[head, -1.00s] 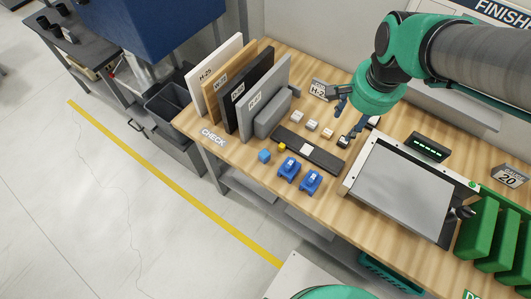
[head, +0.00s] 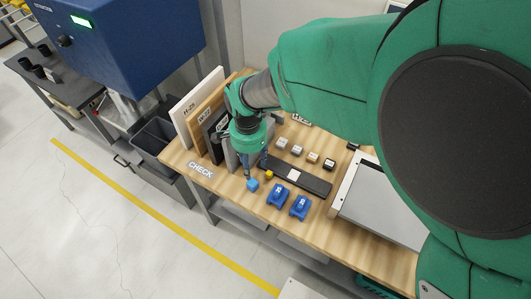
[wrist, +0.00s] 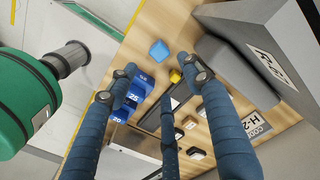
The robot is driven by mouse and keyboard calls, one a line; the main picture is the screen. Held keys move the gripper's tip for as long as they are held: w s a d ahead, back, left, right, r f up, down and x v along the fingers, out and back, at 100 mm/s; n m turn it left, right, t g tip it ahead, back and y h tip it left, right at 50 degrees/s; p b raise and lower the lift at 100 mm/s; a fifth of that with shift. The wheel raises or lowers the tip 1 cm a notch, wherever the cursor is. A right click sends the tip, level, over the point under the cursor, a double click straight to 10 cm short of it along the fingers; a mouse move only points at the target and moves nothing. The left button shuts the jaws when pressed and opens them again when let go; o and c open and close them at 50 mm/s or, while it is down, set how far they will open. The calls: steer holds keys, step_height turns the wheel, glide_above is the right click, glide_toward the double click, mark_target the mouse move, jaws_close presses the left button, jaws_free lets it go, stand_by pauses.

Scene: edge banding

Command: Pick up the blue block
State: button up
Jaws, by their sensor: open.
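The blue block (head: 252,185) sits on the wooden bench near its front edge, left of a small yellow block (head: 268,175). In the wrist view the blue block (wrist: 159,51) lies on bare wood beyond the fingertips, with the yellow block (wrist: 175,76) close by. My gripper (head: 255,170) hangs fingers-down just above and behind the blue block in the head view. In the wrist view my gripper (wrist: 160,85) has its blue fingers spread apart, with nothing held between them.
A dark bar (head: 300,178) and several small blocks (head: 297,150) lie behind. Upright panels (head: 196,105) stand at the left, near my gripper. A CHECK label (head: 200,169) lies on the bench's left front.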

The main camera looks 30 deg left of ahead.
mark_target(252, 183)
step_height(252, 183, down, 9)
steer(key=shift+r+b, duration=0.2)
steer(key=shift+b, duration=0.3)
steer(key=shift+f, duration=0.15)
stand_by(0.4)
steer(key=shift+s+f+b, duration=0.15)
steer(key=shift+f+b, duration=0.05)
steer(key=shift+f, duration=1.05)
steer(key=shift+s+f+b, duration=0.15)
steer(key=shift+f+b, duration=0.05)
steer(key=shift+f, duration=1.05)
steer(key=c, duration=1.2)
